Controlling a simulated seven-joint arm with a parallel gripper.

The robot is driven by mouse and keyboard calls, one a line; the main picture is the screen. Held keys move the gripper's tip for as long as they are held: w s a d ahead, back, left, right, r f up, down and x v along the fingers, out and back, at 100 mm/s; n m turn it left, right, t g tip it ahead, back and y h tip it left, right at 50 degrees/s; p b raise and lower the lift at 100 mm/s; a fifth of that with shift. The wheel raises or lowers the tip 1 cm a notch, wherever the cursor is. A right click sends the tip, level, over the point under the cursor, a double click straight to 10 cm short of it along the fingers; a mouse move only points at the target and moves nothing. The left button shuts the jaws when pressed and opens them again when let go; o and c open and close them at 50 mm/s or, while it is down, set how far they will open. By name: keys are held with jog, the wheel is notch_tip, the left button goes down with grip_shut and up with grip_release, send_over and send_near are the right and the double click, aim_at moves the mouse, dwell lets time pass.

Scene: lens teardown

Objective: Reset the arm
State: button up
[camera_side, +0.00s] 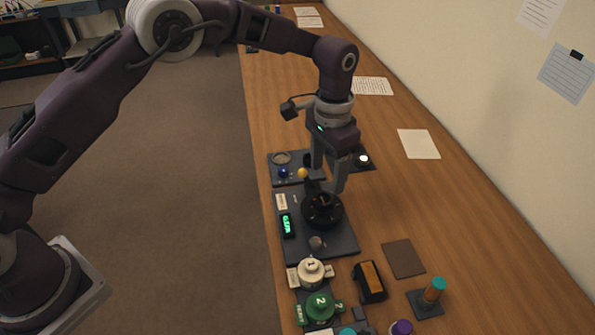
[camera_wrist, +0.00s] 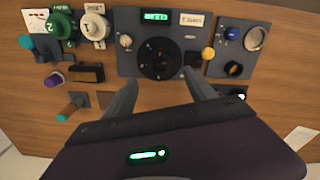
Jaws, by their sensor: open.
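My gripper (camera_side: 328,180) is open, pointing down over the back part of the dark station plate (camera_side: 337,243). Both fingers also show in the wrist view (camera_wrist: 160,82), spread apart with nothing visible between them. A round black holder (camera_side: 322,210) sits on the plate just in front of the fingers in the side view; it shows beyond the fingertips in the wrist view (camera_wrist: 159,58). I cannot tell whether a finger touches anything. A green lit display (camera_side: 287,226) is beside the holder. A yellow knob (camera_side: 302,173) is close to the left finger in the side view.
A smaller dark panel with a blue knob (camera_side: 283,172) lies behind the station. In front stand a white part marked 1 (camera_side: 311,271), a green part marked 2 (camera_side: 320,307), a black-and-orange block (camera_side: 370,281) and a teal-topped cylinder (camera_side: 435,289). The right side of the bench is mostly clear.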

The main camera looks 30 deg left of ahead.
jog(key=s+a+r+n+t, duration=0.1)
jog(key=s+a+r, duration=0.45)
jog(key=r, duration=0.45)
jog(key=s+a+r+n+t, duration=0.2)
jog(key=s+a+r, duration=0.35)
jog(key=r, duration=0.45)
jog(key=s+a+n+t, duration=0.1)
jog(key=s+a, duration=0.2)
jog(key=s, duration=0.8)
jog(key=s+a+n+t, duration=0.1)
jog(key=s+a, duration=0.2)
jog(key=s, duration=0.8)
jog(key=shift+f+n+t, duration=0.3)
jog(key=shift+f+n, duration=0.05)
jog(key=shift+n, duration=0.05)
jog(key=shift+a, duration=0.1)
